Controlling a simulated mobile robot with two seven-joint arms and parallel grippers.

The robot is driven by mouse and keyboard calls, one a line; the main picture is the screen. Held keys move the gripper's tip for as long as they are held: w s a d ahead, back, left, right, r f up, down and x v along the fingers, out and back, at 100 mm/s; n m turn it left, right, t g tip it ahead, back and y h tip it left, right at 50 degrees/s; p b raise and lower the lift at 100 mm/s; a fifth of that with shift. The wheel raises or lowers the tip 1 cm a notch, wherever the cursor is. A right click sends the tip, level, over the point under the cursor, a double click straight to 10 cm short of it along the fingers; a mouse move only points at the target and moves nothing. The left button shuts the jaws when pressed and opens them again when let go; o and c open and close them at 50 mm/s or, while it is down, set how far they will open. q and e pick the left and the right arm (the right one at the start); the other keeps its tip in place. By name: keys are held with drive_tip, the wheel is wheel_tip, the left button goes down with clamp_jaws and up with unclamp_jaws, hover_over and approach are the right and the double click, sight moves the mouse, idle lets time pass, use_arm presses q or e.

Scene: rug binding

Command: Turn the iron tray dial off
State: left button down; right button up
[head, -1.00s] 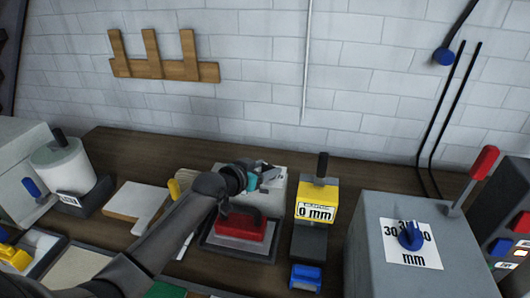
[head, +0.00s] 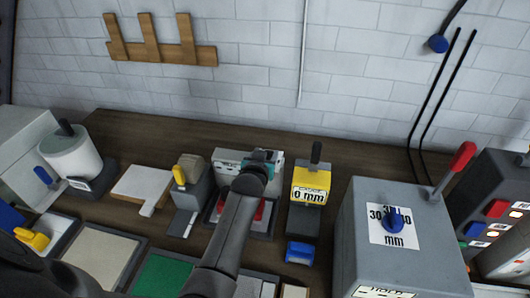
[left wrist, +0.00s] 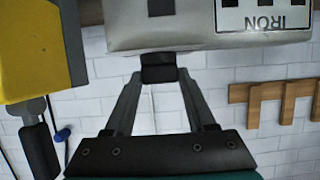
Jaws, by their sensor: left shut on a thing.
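The iron tray is a light grey box labelled IRON (left wrist: 265,18), seen upside down in the left wrist view. In the head view its box (head: 232,158) stands at the back of the bench, partly hidden by my left arm. A small black dial (left wrist: 158,60) sticks out of its face. My left gripper (left wrist: 160,74) is shut on this dial, with the fingertips on either side of it. In the head view my left gripper (head: 259,160) is at the box's front, and the dial is hidden. A red iron (head: 259,211) sits below, mostly covered by my arm.
A yellow gauge (head: 310,184) reading 0 mm stands close to the right of the tray. A large grey box (head: 365,235) with a blue knob is further right.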

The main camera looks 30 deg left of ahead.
use_arm(q)
drive_tip(key=shift+r, duration=0.1)
idle(0.3)
drive_tip(key=shift+c, duration=1.2)
unclamp_jaws()
use_arm(e)
drive_tip(key=shift+r, duration=0.1)
